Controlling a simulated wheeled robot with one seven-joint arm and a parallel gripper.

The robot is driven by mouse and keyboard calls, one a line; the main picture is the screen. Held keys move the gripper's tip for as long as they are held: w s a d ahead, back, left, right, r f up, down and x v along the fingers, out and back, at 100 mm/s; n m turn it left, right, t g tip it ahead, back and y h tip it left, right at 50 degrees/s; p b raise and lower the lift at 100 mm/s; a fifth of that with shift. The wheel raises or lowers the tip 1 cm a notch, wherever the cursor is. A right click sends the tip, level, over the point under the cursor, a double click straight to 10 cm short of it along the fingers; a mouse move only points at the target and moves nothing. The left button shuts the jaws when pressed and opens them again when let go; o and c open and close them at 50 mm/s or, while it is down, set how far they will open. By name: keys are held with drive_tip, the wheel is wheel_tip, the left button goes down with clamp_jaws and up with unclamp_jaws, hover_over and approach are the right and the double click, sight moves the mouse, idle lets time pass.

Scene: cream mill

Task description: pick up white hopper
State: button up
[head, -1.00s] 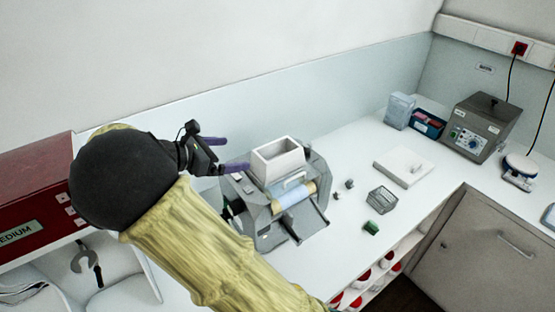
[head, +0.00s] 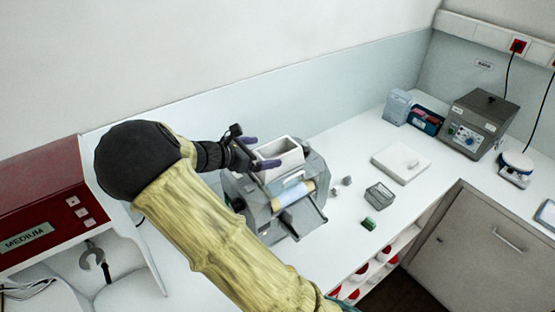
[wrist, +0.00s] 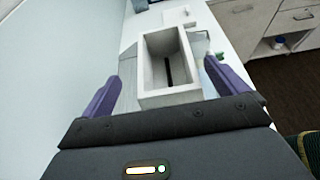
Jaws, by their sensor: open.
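The white hopper (head: 284,158) is an open rectangular box with a slot in its floor. It sits on top of the grey mill (head: 262,213). In the wrist view the hopper (wrist: 146,92) stands upright just ahead of my gripper. My gripper (head: 258,152) is open, with purple fingers. In the wrist view the fingers (wrist: 160,92) lie to the left and right of the hopper's near end, with a visible gap on the left side. In the head view the near finger overlaps the hopper's left end. I cannot tell whether either finger touches it.
A white slab (head: 401,161) and a grey device (head: 480,124) are farther back. A red machine (head: 38,213) is at left. The wall runs behind the bench.

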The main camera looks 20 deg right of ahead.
sight(275, 152)
drive_tip(key=p+x, duration=0.1)
drive_tip(key=x, duration=0.1)
drive_tip(key=p+x, duration=0.1)
drive_tip(key=x, duration=0.1)
drive_tip(key=shift+s+d+p, duration=0.2)
drive_tip(key=shift+s+p, duration=0.1)
drive_tip(key=shift+s, duration=0.05)
drive_tip(key=shift+w+d+f, duration=0.15)
drive_tip(key=shift+d+f, duration=0.15)
drive_tip(key=shift+d, duration=0.05)
drive_tip(key=c, duration=1.2)
drive_tip(key=shift+o, duration=0.2)
drive_tip(key=shift+a, duration=0.1)
wheel_tip(275, 152, up, 10)
drive_tip(key=b, duration=0.3)
